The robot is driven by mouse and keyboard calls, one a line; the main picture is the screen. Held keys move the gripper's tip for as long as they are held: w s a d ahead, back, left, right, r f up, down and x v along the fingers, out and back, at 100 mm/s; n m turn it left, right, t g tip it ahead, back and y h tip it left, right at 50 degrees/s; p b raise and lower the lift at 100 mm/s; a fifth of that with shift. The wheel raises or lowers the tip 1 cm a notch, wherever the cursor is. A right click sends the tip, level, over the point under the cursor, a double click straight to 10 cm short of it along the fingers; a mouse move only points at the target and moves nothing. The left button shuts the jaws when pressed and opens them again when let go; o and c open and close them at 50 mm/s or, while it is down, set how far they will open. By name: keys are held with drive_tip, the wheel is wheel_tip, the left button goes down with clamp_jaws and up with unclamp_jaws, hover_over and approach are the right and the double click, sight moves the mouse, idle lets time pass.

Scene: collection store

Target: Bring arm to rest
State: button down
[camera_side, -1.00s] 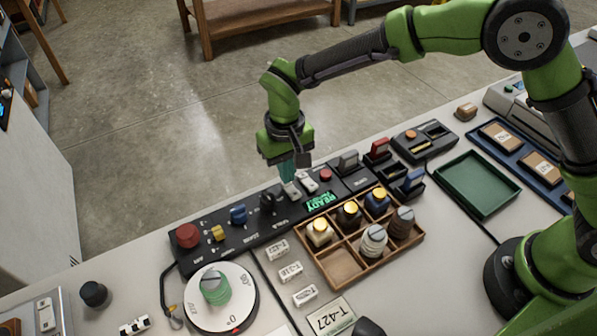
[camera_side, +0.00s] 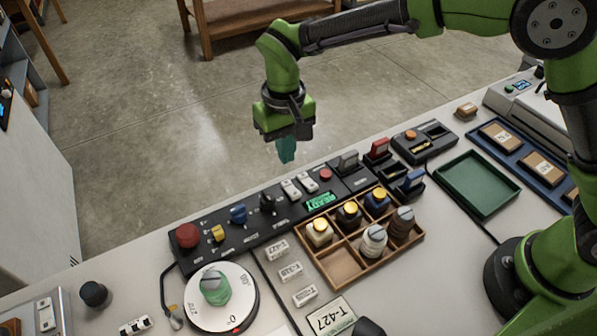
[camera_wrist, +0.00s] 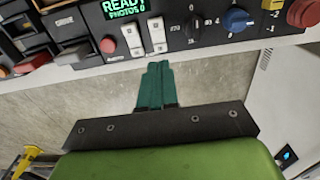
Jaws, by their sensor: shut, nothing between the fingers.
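My gripper (camera_side: 287,151) hangs above the back edge of the table in the side view, its teal fingers pointing down, shut and empty. It is raised clear of the black control panel (camera_side: 222,247). In the wrist view the closed fingers (camera_wrist: 155,72) lie side by side, with the white rocker switches (camera_wrist: 145,37) just beyond them. The panel's green display (camera_side: 318,200) reads READY. My arm reaches from the base at the right across to the panel.
A wooden compartment tray (camera_side: 338,266) with several capped bottles stands in front of the panel. A round white dial plate (camera_side: 243,311) carries a green-and-white object (camera_side: 214,288). A green tray (camera_side: 478,187) is empty. Open air and floor lie behind the table.

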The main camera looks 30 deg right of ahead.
drive_tip(key=shift+s+f, duration=0.1)
drive_tip(key=shift+f, duration=0.2)
drive_tip(key=shift+s+d+f+n, duration=0.2)
drive_tip(key=shift+s+d+n, duration=0.15)
drive_tip(key=shift+s, duration=0.25)
drive_tip(key=s+d+r+m+t, duration=0.1)
drive_tip(key=s+d+r+t, duration=0.1)
drive_tip(key=s+d+r, duration=0.3)
drive_tip(key=s+d+r+m+t+y, duration=0.1)
drive_tip(key=s+d+r, duration=0.4)
drive_tip(key=d, duration=0.5)
drive_tip(key=s+d+r+m+t+y, duration=0.1)
drive_tip(key=s+d+r+t, duration=0.3)
drive_tip(key=d, duration=0.4)
drive_tip(key=s+r+m, duration=0.1)
drive_tip(key=s, duration=0.1)
drive_tip(key=shift+s+m, duration=0.35)
